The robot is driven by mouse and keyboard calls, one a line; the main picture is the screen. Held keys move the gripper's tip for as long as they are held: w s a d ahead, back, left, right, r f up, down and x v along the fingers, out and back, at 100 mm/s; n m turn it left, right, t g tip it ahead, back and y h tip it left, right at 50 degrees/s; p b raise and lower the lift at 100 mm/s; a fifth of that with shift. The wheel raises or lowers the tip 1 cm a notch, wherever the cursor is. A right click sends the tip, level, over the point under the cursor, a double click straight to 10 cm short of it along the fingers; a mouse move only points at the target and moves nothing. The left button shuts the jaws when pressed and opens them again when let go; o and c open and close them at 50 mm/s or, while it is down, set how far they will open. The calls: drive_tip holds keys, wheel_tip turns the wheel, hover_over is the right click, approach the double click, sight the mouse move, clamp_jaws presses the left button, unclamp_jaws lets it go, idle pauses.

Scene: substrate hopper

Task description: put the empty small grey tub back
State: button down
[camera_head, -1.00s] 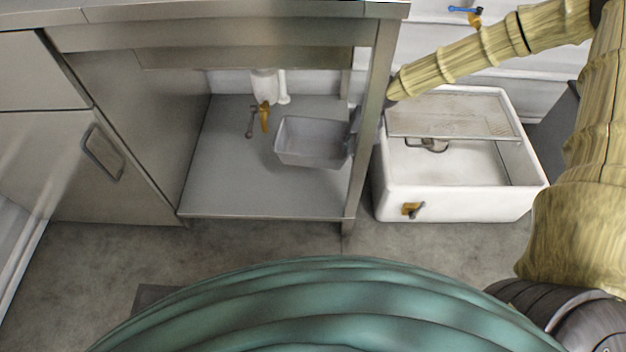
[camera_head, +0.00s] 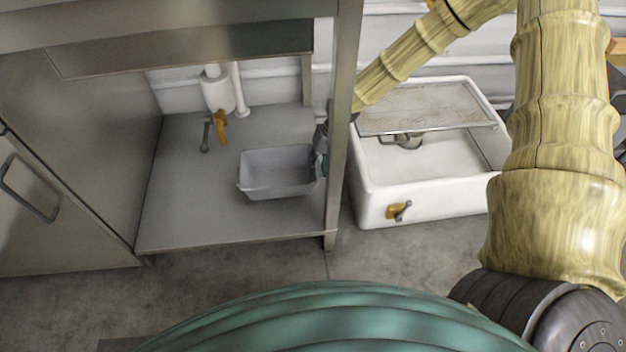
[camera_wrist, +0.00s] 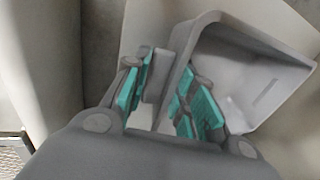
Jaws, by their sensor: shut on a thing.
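The small grey tub (camera_head: 277,184) is at the lower shelf under the steel counter, near the counter's front right leg. Its open top faces up and its inside looks empty. I cannot tell whether its base touches the shelf. My gripper (camera_head: 321,160) reaches in from the right, behind the leg, and is partly hidden by it. In the wrist view the teal-padded fingers of my gripper (camera_wrist: 168,98) are shut on the near wall of the tub (camera_wrist: 240,75), one finger outside and one inside.
The steel lower shelf (camera_head: 175,215) has free room left of and in front of the tub. A white pipe fitting with an orange-handled tap (camera_head: 220,128) stands behind it. The counter leg (camera_head: 341,130) is close to my arm. A white sink (camera_head: 420,205) with a grated board (camera_head: 425,108) stands to the right.

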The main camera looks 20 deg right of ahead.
drive_tip(key=shift+f+b, duration=1.2)
drive_tip(key=shift+f, duration=1.1)
drive_tip(key=shift+r, duration=0.1)
drive_tip(key=shift+a, duration=0.1)
drive_tip(key=c, duration=1.2)
unclamp_jaws()
drive_tip(key=shift+o, duration=0.2)
drive_tip(key=p+v, duration=0.6)
drive_tip(key=v, duration=0.6)
